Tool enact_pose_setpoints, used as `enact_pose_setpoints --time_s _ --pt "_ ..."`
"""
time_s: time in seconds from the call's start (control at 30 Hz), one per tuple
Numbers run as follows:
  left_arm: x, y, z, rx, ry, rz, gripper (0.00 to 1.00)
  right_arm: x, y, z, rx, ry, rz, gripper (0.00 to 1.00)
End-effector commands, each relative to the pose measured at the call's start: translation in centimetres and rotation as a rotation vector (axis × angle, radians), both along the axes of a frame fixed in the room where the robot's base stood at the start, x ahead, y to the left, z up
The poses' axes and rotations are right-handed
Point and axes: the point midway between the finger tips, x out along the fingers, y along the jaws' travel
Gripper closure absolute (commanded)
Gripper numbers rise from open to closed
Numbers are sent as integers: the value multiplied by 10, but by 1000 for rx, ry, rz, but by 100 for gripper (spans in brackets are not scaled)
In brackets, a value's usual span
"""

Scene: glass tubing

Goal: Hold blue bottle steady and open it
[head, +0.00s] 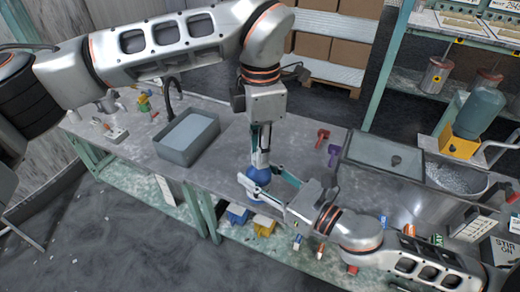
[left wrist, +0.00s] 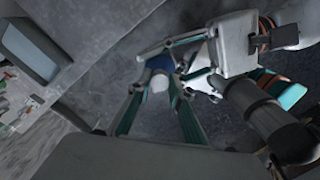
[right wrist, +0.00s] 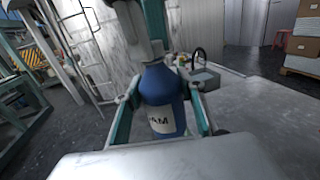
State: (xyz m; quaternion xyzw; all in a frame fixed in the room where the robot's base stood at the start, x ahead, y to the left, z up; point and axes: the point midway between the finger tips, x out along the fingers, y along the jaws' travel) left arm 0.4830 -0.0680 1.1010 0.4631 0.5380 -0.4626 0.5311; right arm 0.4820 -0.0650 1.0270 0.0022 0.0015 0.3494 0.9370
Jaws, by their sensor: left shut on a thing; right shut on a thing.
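The blue bottle (head: 257,177) stands upright near the front edge of the grey bench. In the right wrist view the bottle (right wrist: 162,96) shows a white label with dark letters. My right gripper (head: 262,192) is shut on the bottle's body, with a finger on each side. My left gripper (head: 260,160) comes down from above and is shut on the top of the bottle. In the left wrist view my left gripper (left wrist: 160,82) has its fingertips around a pale round cap (left wrist: 160,83), with some blue below. The cap is hidden in the head view.
A grey basin (head: 188,137) with a dark tap is left on the bench. A red object (head: 322,137) and a purple object (head: 334,154) lie to the right, before a metal sink (head: 384,165) and a bowl (head: 456,177). Bare bench lies behind the bottle.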

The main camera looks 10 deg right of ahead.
Motion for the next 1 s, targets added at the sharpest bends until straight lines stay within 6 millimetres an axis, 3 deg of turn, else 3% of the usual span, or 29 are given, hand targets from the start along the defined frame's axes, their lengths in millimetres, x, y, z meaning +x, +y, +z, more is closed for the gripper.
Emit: enact_pose_setpoints --time_s 1.0 --pt "6 4 3 -10 -15 1762 100 -5 5 1 7 2 14 100"
